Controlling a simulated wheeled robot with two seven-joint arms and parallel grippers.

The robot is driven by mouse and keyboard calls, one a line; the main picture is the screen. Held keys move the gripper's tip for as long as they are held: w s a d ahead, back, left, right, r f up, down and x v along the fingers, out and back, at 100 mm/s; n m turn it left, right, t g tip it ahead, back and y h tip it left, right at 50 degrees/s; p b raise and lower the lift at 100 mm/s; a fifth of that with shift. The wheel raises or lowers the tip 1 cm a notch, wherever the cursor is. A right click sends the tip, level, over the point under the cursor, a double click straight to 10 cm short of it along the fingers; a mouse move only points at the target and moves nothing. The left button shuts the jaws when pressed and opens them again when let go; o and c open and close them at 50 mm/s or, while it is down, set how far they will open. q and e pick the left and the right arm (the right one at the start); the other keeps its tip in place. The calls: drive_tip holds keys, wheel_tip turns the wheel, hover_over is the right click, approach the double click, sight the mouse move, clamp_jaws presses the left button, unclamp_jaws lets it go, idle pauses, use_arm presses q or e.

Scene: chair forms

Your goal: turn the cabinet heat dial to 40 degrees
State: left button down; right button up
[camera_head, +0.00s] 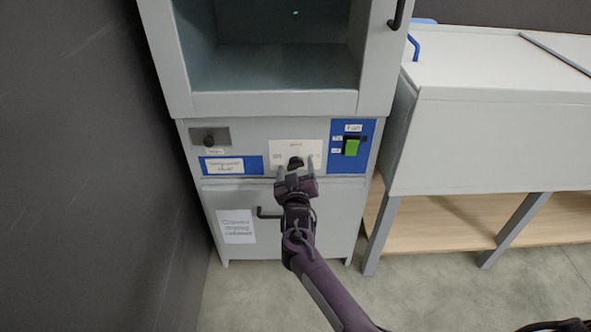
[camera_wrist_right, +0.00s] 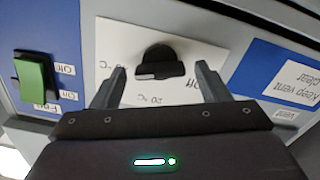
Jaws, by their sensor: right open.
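The heat dial (camera_head: 295,162) is a black knob on a white plate in the cabinet's control panel. In the right wrist view, the dial (camera_wrist_right: 160,61) shows a pale mark on its edge. Beside it the plate (camera_wrist_right: 128,38) carries "Off", "20 °C" and another partly readable °C label; which one the dial points at I cannot tell. My right gripper (camera_head: 295,168) is open in front of the dial. In the wrist view its two fingers (camera_wrist_right: 158,84) stand apart on either side of the dial, with no clear contact. My left gripper is not in view.
A green rocker switch (camera_head: 351,147) on a blue panel is right of the dial. Below is a lower door with a dark handle (camera_head: 266,213). The open cabinet chamber (camera_head: 275,70) is above.

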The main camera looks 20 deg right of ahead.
drive_tip(key=shift+s, duration=0.1)
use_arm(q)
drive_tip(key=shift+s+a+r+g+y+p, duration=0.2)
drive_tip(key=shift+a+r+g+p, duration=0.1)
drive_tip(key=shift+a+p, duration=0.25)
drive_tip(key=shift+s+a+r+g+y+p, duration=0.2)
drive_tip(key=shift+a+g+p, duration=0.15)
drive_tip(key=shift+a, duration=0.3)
use_arm(e)
drive_tip(key=v, duration=0.7)
drive_tip(key=shift+s, duration=0.3)
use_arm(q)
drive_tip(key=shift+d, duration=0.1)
use_arm(e)
drive_tip(key=shift+a, duration=0.15)
